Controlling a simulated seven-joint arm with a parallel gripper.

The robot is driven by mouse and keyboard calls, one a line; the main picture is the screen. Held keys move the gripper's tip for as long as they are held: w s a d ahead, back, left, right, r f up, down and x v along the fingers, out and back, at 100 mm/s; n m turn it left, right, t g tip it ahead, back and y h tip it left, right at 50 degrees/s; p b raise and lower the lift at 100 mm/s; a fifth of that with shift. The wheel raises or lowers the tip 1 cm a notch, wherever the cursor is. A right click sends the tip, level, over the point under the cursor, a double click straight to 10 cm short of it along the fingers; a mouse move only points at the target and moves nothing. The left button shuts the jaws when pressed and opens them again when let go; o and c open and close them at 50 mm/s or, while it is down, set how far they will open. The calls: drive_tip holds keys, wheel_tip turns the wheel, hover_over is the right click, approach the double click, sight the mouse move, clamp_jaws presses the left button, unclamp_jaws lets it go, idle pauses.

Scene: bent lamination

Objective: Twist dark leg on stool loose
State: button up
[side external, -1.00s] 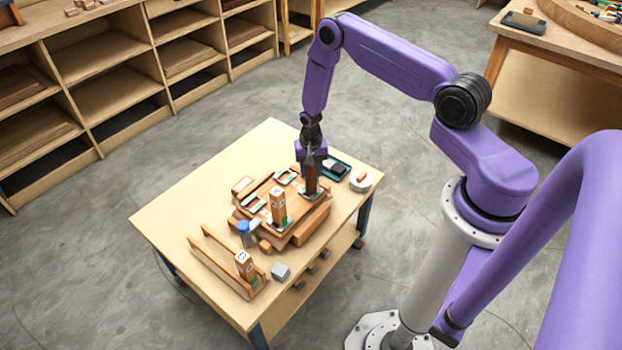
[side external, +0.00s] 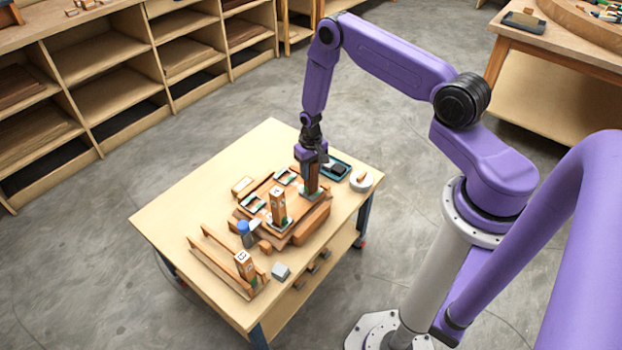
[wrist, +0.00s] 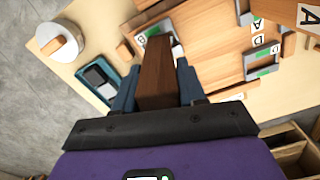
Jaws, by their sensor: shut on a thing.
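The stool (side external: 264,227) lies upside down on the work table, its wooden seat underneath and sockets facing up. The dark leg (side external: 311,183) stands upright at the stool's right rear corner; its brown wood also shows in the wrist view (wrist: 157,72). My gripper (side external: 311,167) is above that corner, pointing down. In the wrist view my gripper (wrist: 157,88) has a blue finger on each side of the dark leg and is shut on it. The leg's foot is at a socket marked B; the joint itself is partly hidden. A lighter leg (side external: 278,205) stands at the front corner.
A blue tray (side external: 335,167) with a dark block and a round white pot (side external: 361,181) stand close behind my gripper. Another light leg (side external: 244,264) is in a wooden rack (side external: 217,262) at the front left. A blue-capped bottle (side external: 245,233) stands beside the stool. The table's left part is clear.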

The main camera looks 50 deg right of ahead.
idle(0.4)
drive_tip(key=n, duration=0.3)
idle(0.3)
drive_tip(key=o, duration=1.7)
drive_tip(key=shift+r, duration=3.55)
